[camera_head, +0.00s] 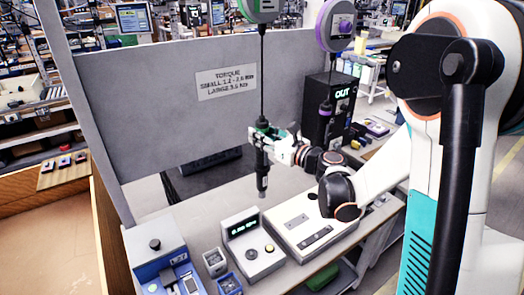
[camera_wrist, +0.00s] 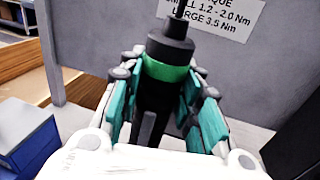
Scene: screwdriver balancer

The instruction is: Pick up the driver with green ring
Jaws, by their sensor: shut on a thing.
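The driver with the green ring (camera_head: 262,178) is black and hangs upright on a cable from a green balancer reel (camera_head: 262,8). My gripper (camera_head: 263,140) is shut on its upper body, in front of the grey panel. In the wrist view the driver (camera_wrist: 170,48) stands between the teal finger pads of my gripper (camera_wrist: 162,100), and its green ring shows just above them. Its lower end is hidden there by my gripper. In the head view its tip hangs above the bench. A second driver with a purple ring (camera_head: 325,108) hangs from a purple reel (camera_head: 336,25) to the right.
A grey panel (camera_head: 150,100) with a torque sign (camera_head: 226,82) stands behind the driver. A black box marked OUT (camera_head: 343,92) is at the right. A torque meter (camera_head: 252,245), a flat white device (camera_head: 310,224), a blue-based device (camera_head: 160,258) and small bins stand on the bench.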

